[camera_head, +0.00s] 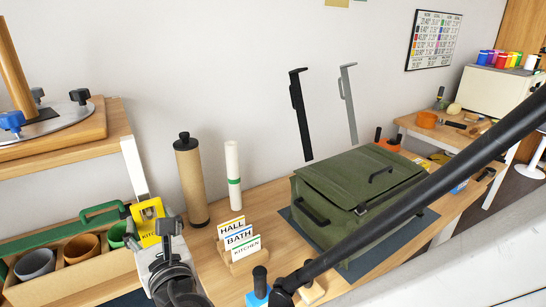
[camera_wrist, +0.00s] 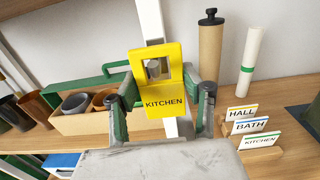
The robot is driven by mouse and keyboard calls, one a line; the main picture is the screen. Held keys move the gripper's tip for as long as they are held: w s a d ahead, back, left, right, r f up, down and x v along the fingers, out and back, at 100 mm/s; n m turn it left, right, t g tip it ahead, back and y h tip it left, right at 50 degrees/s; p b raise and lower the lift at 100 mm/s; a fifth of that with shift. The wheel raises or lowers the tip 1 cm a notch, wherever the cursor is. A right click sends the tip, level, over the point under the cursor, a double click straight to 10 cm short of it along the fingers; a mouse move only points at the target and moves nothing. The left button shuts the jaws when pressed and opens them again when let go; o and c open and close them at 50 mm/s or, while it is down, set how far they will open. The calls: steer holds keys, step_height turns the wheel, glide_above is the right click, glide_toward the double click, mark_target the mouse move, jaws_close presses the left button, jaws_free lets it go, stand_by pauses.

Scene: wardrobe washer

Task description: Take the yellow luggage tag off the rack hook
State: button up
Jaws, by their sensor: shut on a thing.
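The yellow luggage tag (camera_wrist: 165,104) reads KITCHEN and has a square opening in its upper part. In the wrist view it stands upright between the fingers of my gripper (camera_wrist: 160,98), which is shut on it. The tag also shows in the head view (camera_head: 147,222), at the lower left, with my gripper (camera_head: 165,232) in front of it. A white rack post (camera_wrist: 152,20) rises right behind the tag. Something grey, perhaps the hook, shows through the opening; I cannot tell whether the tag still hangs on it.
A wooden caddy (camera_head: 95,275) with several cups and a green handle stands left of my gripper. A brown cylinder (camera_head: 190,180), a white roll (camera_head: 233,170) and a card holder (camera_head: 243,258) stand to the right. A green case (camera_head: 350,185) lies further right.

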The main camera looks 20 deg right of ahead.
steer(key=o, duration=0.4)
steer(key=shift+c, duration=0.2)
steer(key=c, duration=0.8)
steer(key=shift+c, duration=0.2)
steer(key=shift+s+r+p, duration=0.15)
steer(key=shift+r+p, duration=0.2)
steer(key=shift+r, duration=0.05)
steer(key=shift+s+d+r+p, duration=0.2)
steer(key=shift+s+r+p, duration=0.15)
steer(key=shift+s+r, duration=0.1)
stand_by(0.4)
steer(key=shift+p+v, duration=0.35)
steer(key=shift+v, duration=1.5)
steer(key=p+v, duration=0.1)
steer(key=v, duration=0.6)
